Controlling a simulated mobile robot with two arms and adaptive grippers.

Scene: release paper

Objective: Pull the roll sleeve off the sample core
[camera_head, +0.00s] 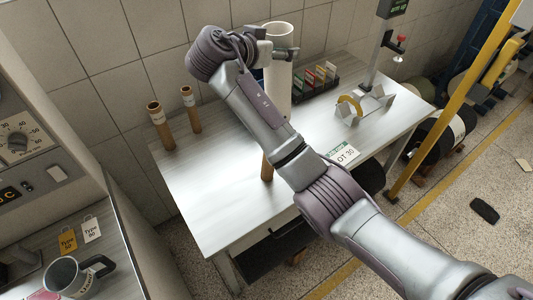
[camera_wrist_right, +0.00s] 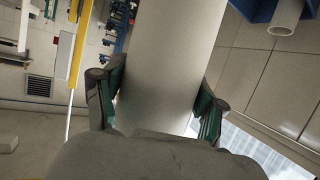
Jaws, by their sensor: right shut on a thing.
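The roll sleeve, a tall pale tube (camera_head: 280,85), stands upright behind my right forearm. In the right wrist view the pale tube (camera_wrist_right: 172,60) runs between the two green-padded fingers. My right gripper (camera_head: 279,46) is shut around its upper part; its fingers also show in the wrist view (camera_wrist_right: 160,100). A brown core (camera_head: 267,168) stands on the table, partly hidden by my arm. Whether a core is inside the sleeve cannot be seen, and the sleeve's lower end is hidden. My left gripper is not in view.
Two brown cores (camera_head: 160,128) (camera_head: 190,110) stand at the table's back left. A rack of coloured cards (camera_head: 318,80), a tape holder (camera_head: 362,105) and a stand (camera_head: 382,45) are on the right. The table's (camera_head: 210,180) left front is clear.

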